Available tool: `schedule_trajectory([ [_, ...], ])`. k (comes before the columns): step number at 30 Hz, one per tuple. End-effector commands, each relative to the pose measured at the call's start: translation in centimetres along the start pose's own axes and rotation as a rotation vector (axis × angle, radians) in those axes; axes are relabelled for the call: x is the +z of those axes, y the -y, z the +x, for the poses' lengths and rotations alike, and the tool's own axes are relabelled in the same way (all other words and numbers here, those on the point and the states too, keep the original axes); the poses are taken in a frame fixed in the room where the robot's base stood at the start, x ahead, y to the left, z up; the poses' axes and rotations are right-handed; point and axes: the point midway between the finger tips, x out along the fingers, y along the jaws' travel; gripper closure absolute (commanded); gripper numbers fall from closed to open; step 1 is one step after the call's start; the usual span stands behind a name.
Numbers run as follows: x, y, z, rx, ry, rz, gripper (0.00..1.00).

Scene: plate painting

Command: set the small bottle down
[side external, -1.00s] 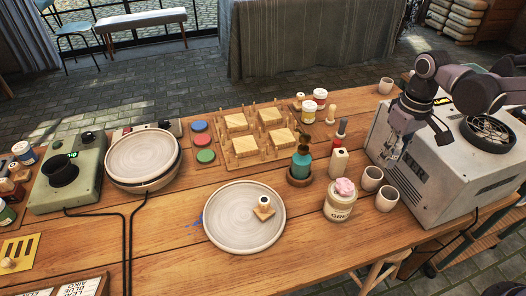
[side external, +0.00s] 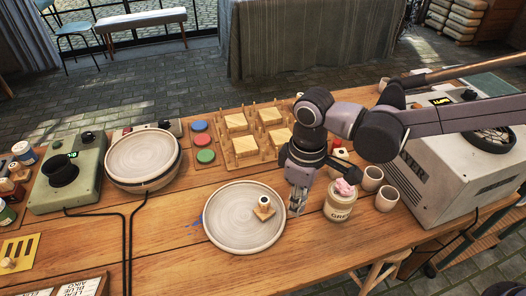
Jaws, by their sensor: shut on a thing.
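I cannot tell whether the bottle touches the table.
Two pale cups (side external: 371,178), (side external: 387,199) stand right of the jar, before the boxy grey machine (side external: 425,178). A wooden pegged rack (side external: 246,160) is behind the plate. Wheel, bowl and green device fill the left. The table's front middle is clear.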

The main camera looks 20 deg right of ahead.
Motion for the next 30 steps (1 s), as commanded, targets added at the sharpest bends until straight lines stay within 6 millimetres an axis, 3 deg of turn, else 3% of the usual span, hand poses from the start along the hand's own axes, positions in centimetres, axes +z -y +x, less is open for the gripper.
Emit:
schedule_trajectory([
  [11, 0.0, 0.0, 4.2, -0.001, 0.000, 0.001, 1.00],
  [18, 0.0, 0.0, 8.2, -0.001, 0.000, 0.002, 1.00],
  [30, 0.0, 0.0, 12.2, -0.001, 0.000, 0.002, 1.00],
])
